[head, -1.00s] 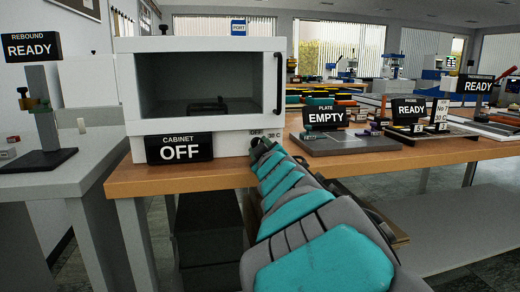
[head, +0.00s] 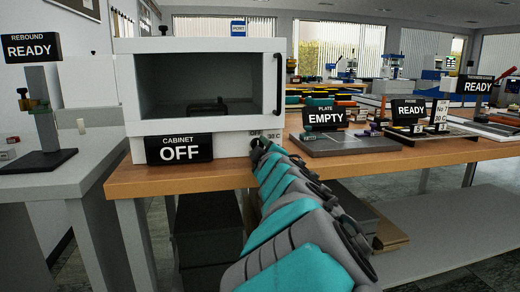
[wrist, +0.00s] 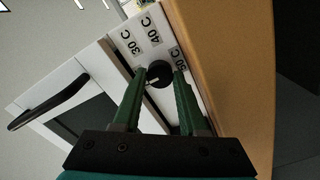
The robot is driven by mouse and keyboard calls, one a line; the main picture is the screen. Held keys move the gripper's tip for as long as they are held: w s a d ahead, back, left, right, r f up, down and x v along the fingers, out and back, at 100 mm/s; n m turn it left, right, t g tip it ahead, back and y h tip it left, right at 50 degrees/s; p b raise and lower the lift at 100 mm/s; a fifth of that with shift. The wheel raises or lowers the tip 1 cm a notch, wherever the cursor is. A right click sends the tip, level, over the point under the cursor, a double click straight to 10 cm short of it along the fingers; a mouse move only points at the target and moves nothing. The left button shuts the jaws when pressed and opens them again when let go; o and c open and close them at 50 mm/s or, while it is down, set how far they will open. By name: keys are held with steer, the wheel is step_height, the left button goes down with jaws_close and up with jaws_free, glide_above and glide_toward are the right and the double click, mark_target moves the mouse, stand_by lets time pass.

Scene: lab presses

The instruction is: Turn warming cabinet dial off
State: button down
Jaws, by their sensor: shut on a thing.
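The white warming cabinet (head: 205,45) stands on the wooden bench in the head view, and its sign (head: 180,149) reads CABINET OFF. In the wrist view the round black dial (wrist: 158,72) sits on the white panel, with 30 C, 40 C and 50 C labels around it. A pale pointer mark on the dial points toward the left finger. My gripper (wrist: 161,77) has its green fingers on both sides of the dial and is shut on it. In the head view my gripper (head: 260,146) is at the cabinet's lower right front, and my arm hides the dial.
The wooden bench edge (head: 225,177) runs below the cabinet. A plate (head: 345,143) with an EMPTY sign and other devices stand to the right. A rebound stand (head: 40,159) is at the left. The cabinet's black handle (wrist: 48,103) shows in the wrist view.

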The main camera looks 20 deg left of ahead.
steer(key=shift+c, duration=2.2)
jaws_free()
